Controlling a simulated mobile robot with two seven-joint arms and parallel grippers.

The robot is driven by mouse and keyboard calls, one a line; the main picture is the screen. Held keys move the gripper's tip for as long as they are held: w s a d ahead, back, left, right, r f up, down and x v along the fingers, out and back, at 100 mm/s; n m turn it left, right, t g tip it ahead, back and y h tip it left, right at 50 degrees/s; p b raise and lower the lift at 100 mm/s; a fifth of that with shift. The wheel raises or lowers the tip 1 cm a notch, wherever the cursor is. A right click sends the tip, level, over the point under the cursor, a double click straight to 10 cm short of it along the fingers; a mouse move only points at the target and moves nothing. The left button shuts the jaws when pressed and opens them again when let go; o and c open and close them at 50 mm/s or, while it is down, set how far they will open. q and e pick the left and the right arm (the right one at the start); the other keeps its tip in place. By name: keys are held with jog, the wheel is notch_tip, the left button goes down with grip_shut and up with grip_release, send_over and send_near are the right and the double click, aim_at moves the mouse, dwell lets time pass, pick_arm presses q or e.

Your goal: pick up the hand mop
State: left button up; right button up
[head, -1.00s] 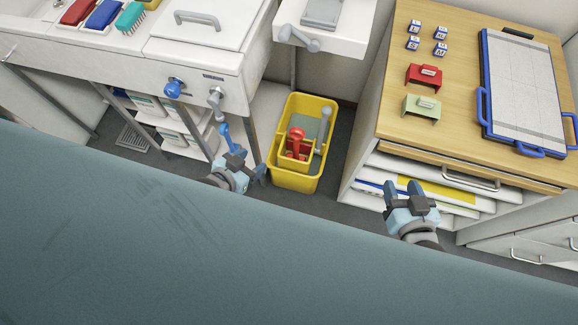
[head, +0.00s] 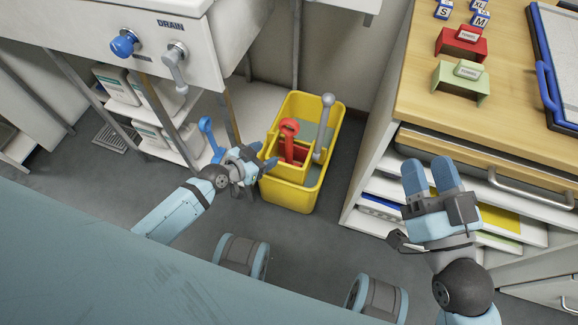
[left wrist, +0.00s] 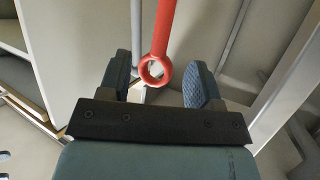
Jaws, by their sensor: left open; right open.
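A yellow bucket (head: 292,195) stands on the floor. A red handle with a ring end (head: 289,147) and a grey handle (head: 325,125) stick up from it; their lower ends are hidden, so I cannot tell which is the hand mop. A blue handle (head: 208,138) stands left of the bucket, partly behind my left gripper (head: 263,158). That gripper is open and empty by the bucket's left rim. In the left wrist view, the red handle (left wrist: 163,35) appears between its fingers, apparently beyond them. My right gripper (head: 428,168) is open and empty in front of the cabinet.
The sink unit (head: 110,50) with blue and grey drain levers is at the left, its leg (head: 229,115) close behind my left gripper. A wooden-topped cabinet (head: 420,115) with open shelves stands at the right. Floor between bucket and cabinet is clear.

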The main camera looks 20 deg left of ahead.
aim_at(286, 144)
pick_arm(q)
jog(key=b+x, duration=0.1)
jog(key=x, duration=0.5)
jog(key=b+x, duration=0.2)
jog(key=x, duration=0.2)
jog(key=shift+w+f+b, duration=0.2)
jog(key=shift+w+b, duration=0.1)
jog(key=shift+b, duration=0.05)
jog(key=shift+w, duration=0.25)
pick_arm(e)
notch_tip(286, 144, down, 6)
jog(key=g, duration=0.2)
jog(key=shift+w+a+n, duration=0.2)
jog(key=shift+a+n, duration=0.05)
jog(key=shift+n, duration=0.05)
pick_arm(q)
grip_shut()
